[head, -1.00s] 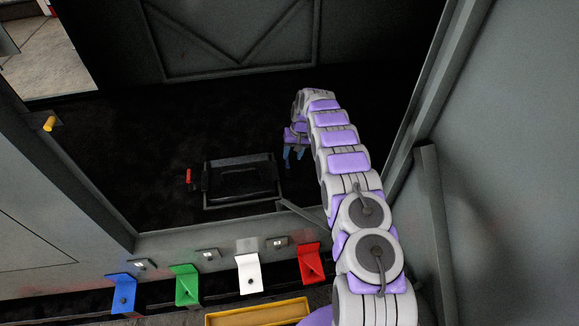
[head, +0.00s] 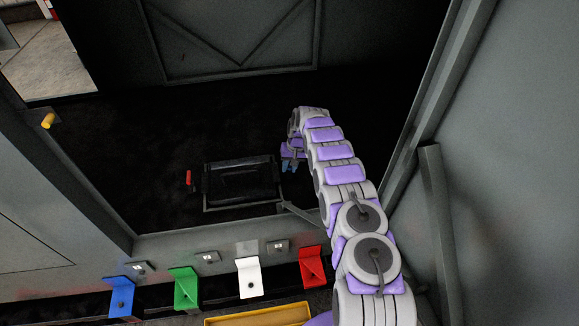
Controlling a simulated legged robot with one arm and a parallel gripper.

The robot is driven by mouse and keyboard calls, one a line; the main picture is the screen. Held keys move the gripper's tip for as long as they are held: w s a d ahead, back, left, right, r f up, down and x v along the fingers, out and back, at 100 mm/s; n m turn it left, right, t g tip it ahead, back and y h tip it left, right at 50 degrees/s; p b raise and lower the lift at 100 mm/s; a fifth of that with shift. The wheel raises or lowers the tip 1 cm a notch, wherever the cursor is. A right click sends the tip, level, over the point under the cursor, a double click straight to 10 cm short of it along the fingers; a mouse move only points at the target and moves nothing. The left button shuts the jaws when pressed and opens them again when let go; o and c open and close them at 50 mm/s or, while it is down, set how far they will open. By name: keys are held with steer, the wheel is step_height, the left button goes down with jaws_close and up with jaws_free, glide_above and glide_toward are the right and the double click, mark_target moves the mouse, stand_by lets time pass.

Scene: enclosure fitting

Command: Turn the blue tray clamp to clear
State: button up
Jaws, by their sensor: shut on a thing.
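A dark rectangular tray (head: 207,208) lies on the enclosure's black floor. A red clamp (head: 189,178) stands up at its left side. My gripper (head: 288,167) is at the tray's right side, reached over from the right by my arm. It is shut at the place opposite the red clamp. The blue showing there is small and dark, and I cannot clearly separate the blue tray clamp from the fingertips. The clamp's exact angle is hidden by the gripper.
Blue (head: 122,297), green (head: 186,288), white (head: 250,277) and red (head: 313,267) brackets line the front sill. A yellow-edged bin (head: 258,315) is below them. A grey post (head: 437,220) and wall stand close right of my arm. A yellow knob (head: 48,120) is at left.

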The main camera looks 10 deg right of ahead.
jaws_close()
steer(key=shift+p, duration=0.3)
steer(key=shift+r+n, duration=0.1)
steer(key=shift+n, duration=0.4)
steer(key=shift+d, duration=0.1)
steer(key=o, duration=0.6)
jaws_free()
steer(key=shift+c, duration=0.2)
steer(key=d+r+p, duration=0.3)
steer(key=r+p, duration=0.1)
steer(key=r, duration=1.2)
steer(key=shift+d+r, duration=0.2)
steer(key=shift+r, duration=0.2)
